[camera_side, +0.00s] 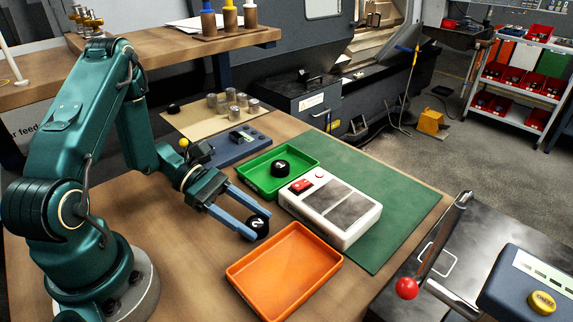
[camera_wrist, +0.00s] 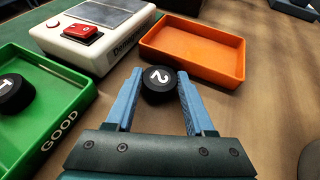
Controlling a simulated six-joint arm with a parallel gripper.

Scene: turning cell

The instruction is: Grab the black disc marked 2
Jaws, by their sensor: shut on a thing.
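The black disc marked 2 (camera_side: 258,225) is between the blue fingers of my gripper (camera_side: 248,217), near the orange tray's left corner. In the wrist view the black disc marked 2 (camera_wrist: 159,82) sits between the two fingertips of my gripper (camera_wrist: 158,84), with its white number facing up. My gripper is shut on this disc. I cannot tell whether the disc still touches the table. Another black disc, marked 1 (camera_side: 280,169), lies in the green tray (camera_side: 254,182); it also shows in the wrist view (camera_wrist: 13,95).
The empty orange tray (camera_side: 240,276) lies close to the held disc. A white demagnetizer box with a red switch (camera_side: 301,186) stands beside the green tray on a green mat (camera_side: 405,195). Metal cylinders (camera_side: 233,97) stand behind. Bare wooden table lies left of the orange tray.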

